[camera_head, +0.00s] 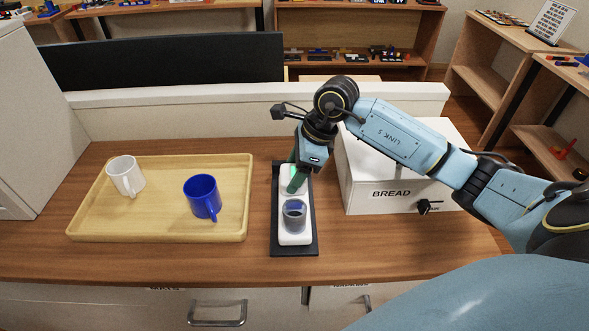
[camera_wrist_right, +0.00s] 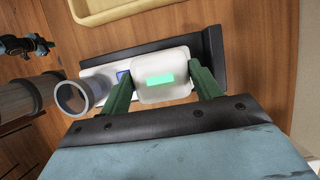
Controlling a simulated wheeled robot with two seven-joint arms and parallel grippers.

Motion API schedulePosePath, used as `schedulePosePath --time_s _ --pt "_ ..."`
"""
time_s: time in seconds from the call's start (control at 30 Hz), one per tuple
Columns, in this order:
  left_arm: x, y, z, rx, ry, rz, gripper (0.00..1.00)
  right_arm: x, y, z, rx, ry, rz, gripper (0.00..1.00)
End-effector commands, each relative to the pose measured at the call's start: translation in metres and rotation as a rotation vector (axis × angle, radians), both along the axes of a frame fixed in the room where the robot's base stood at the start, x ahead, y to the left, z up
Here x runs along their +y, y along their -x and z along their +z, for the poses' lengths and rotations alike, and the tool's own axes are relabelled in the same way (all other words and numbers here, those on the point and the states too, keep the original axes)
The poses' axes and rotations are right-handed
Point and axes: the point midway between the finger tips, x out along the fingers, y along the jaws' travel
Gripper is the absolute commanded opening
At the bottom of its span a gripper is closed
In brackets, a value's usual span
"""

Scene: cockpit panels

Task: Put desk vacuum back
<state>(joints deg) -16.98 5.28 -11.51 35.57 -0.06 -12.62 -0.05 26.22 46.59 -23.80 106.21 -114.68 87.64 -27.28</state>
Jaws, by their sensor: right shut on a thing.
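The desk vacuum (camera_head: 296,237) is a white, rounded, elongated unit with a dark see-through cup at its near end. It sits on or just over a black rectangular tray (camera_head: 310,247); I cannot tell if it touches. My right gripper (camera_head: 298,178) comes down from above, shut on the vacuum's far part. In the right wrist view, the green fingers (camera_wrist_right: 160,85) stand on both sides of the white body (camera_wrist_right: 165,92), which has a glowing green patch. The black tray (camera_wrist_right: 214,62) shows behind it.
A wooden tray (camera_head: 160,235) with a white mug (camera_head: 125,174) and a blue mug (camera_head: 201,195) is on the left. A white BREAD box (camera_head: 375,195) stands close on the right, under my right arm. A low partition (camera_head: 200,110) runs behind the desk.

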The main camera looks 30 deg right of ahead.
Motion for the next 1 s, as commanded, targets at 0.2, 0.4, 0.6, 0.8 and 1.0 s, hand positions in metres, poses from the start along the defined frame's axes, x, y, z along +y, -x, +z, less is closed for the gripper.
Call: schedulePosePath --time_s 0.2,0.4,0.6,0.8,1.0 --pt "0.001 -0.003 0.000 -0.005 -0.001 -0.001 0.00 0.000 -0.001 0.000 -0.004 -0.001 0.000 0.14" --pt "0.001 -0.001 -0.002 -0.002 -0.002 -0.001 0.00 0.000 0.000 -0.003 -0.001 0.001 0.001 0.69" --pt "0.002 0.002 -0.002 0.004 -0.002 -0.001 0.00 0.000 0.000 -0.003 -0.002 0.000 0.001 0.85" --pt "0.002 0.004 -0.002 0.007 -0.003 0.000 0.00 0.000 0.000 -0.002 -0.002 0.000 0.001 0.85" --pt "0.000 0.004 0.001 0.007 0.000 0.002 0.00 -0.006 0.002 0.015 -0.006 0.002 -0.001 0.85"
